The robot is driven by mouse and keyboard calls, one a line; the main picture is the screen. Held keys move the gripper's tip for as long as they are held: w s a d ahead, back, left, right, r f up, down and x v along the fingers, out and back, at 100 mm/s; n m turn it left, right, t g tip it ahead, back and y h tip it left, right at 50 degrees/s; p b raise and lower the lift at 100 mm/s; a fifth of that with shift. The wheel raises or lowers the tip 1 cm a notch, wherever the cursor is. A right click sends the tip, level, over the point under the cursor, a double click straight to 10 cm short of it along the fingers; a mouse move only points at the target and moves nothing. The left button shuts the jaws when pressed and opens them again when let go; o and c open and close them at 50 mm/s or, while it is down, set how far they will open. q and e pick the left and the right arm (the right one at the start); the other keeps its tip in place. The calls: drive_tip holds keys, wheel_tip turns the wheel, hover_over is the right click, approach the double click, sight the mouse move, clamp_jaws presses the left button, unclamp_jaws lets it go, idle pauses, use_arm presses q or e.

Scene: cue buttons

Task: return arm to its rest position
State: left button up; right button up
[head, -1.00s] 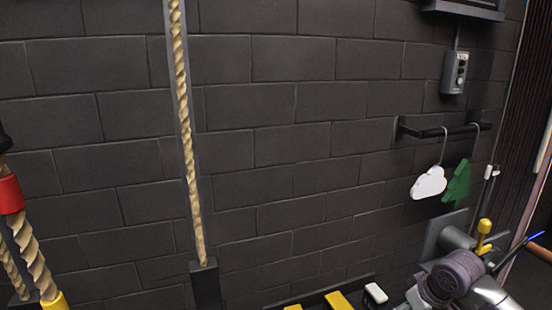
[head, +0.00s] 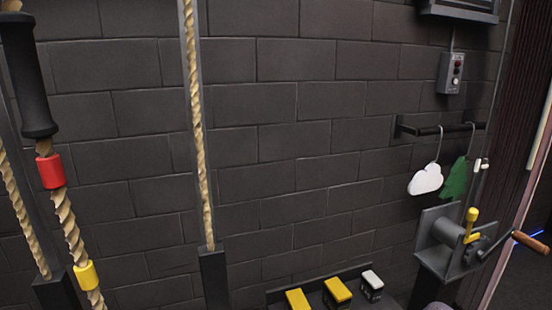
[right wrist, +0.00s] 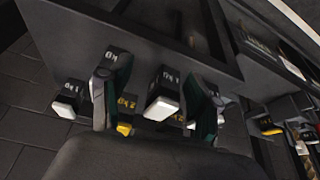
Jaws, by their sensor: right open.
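My right gripper (right wrist: 157,88) shows in the right wrist view with its two dark green fingers spread apart. Whether a finger touches a button is unclear. In the head view only a small rounded piece of my right arm shows at the bottom edge, and the gripper itself is out of that picture. My left gripper is in neither view.
A white cloud (head: 426,179) and green tree (head: 456,179) hang above. Ropes (head: 196,130) run down the left.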

drive_tip(key=s+a+f, duration=0.2)
drive_tip(key=s+a, duration=0.1)
drive_tip(key=s, duration=0.3)
drive_tip(key=s+a+f, duration=0.3)
drive_tip(key=s, duration=0.2)
drive_tip(key=s+d+m+h, duration=0.2)
drive_tip(key=s+d+m, duration=0.1)
drive_tip(key=s, duration=1)
wheel_tip(320, 180, down, 25)
drive_tip(key=s+g, duration=0.2)
drive_tip(key=s+d+f+g, duration=0.1)
drive_tip(key=s+d+f, duration=0.1)
drive_tip(key=s+f, duration=1.4)
drive_tip(key=shift+s+d+f, duration=0.15)
drive_tip(key=shift+d, duration=0.2)
